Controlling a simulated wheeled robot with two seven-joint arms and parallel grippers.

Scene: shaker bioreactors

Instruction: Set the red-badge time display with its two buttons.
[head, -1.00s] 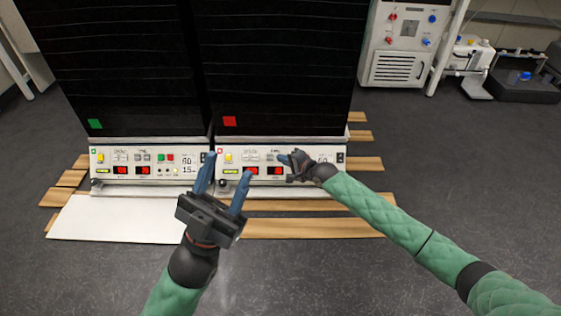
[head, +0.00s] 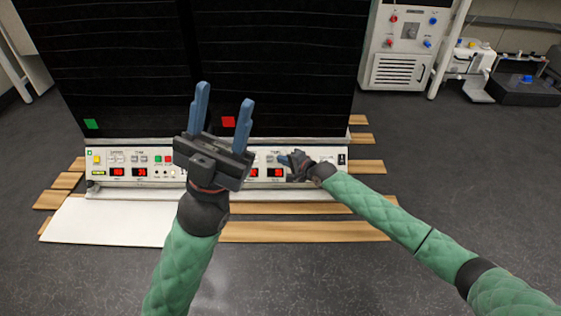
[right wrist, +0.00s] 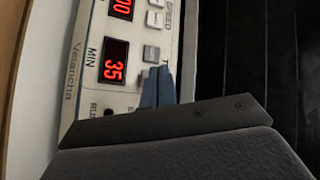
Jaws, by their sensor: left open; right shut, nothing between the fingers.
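The red badge (head: 228,122) is on the dark front of the right-hand shaker. Below it, the panel's time display (head: 276,172) is lit red beside my right gripper. In the right wrist view the time display (right wrist: 115,62), marked MIN, reads 35. One grey time button (right wrist: 151,53) shows just past my fingertips; the other (right wrist: 145,74) is partly covered by them. My right gripper (head: 284,159) is shut and empty, its blue fingertips (right wrist: 158,70) at the buttons; I cannot tell whether they touch. My left gripper (head: 224,95) is open and empty, raised before the panels.
A speed display (right wrist: 121,8) and its buttons sit beside the time display. The green-badge (head: 91,124) shaker stands at left with a similar panel. A white board (head: 110,220) and wooden slats (head: 300,232) lie below. Open grey floor is in front.

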